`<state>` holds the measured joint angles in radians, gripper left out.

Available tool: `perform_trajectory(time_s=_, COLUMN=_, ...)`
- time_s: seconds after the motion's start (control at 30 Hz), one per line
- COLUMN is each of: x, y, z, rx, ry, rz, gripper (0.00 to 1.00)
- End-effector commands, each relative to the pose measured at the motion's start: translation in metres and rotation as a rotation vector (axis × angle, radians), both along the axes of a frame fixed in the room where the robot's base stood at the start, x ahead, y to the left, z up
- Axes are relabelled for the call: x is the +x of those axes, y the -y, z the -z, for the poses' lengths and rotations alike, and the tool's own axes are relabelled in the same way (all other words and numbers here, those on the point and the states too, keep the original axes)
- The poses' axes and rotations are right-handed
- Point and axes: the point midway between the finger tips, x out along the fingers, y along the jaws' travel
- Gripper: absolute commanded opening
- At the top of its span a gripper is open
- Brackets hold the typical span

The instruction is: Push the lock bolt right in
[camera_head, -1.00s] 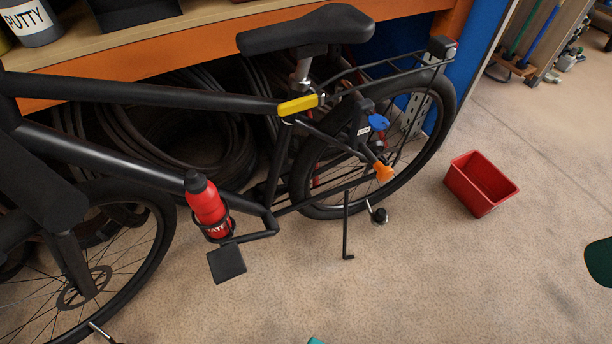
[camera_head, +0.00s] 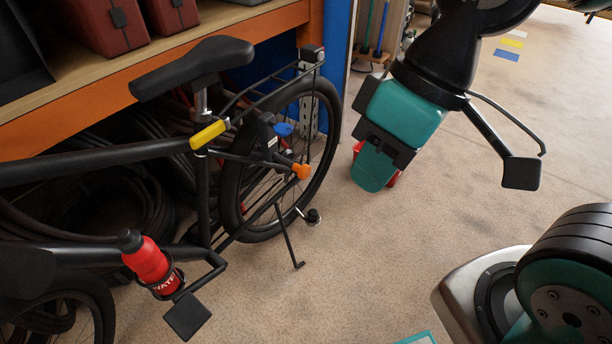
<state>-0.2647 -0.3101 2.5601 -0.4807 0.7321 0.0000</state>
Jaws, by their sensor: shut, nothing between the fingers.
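A black bicycle stands in front of the bench. A black lock body (camera_head: 266,141) with a small pale label sits by its rear wheel (camera_head: 327,112). A blue key-like piece (camera_head: 283,129) shows at the lock. An orange knob (camera_head: 301,171), which looks like the lock bolt's end, sticks out at the wheel's near side, lower right of the lock body. How far the bolt is in cannot be told. My teal and black gripper (camera_head: 373,176) points down in the air, right of the orange knob and apart from it. It is shut and empty.
The kickstand (camera_head: 290,240) and a pedal (camera_head: 187,316) jut out low. A red bottle (camera_head: 147,261) sits on the frame. The saddle (camera_head: 193,67) is above. The carpet right of the bicycle is clear.

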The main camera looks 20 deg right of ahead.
Motion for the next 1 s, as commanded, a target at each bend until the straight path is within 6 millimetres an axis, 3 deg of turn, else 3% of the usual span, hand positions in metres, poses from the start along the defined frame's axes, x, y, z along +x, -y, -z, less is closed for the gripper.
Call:
perform_trajectory(time_s=0.27, x=0.007, y=-0.002, z=0.005, rx=0.014, ry=-0.006, rz=0.027, gripper=0.00)
perform_trajectory(time_s=0.43, x=0.046, y=-0.009, z=0.030, rx=0.094, ry=-0.039, rz=0.178, gripper=0.00)
perform_trajectory(time_s=0.67, x=0.126, y=-0.001, z=0.096, rx=0.276, ry=-0.092, rz=0.562, gripper=0.00)
perform_trajectory(time_s=0.8, x=0.168, y=0.020, z=0.144, rx=0.383, ry=-0.115, rz=0.828, gripper=0.00)
perform_trajectory(time_s=1.0, x=0.204, y=0.063, z=0.211, rx=0.501, ry=-0.126, rz=1.199, gripper=0.00)
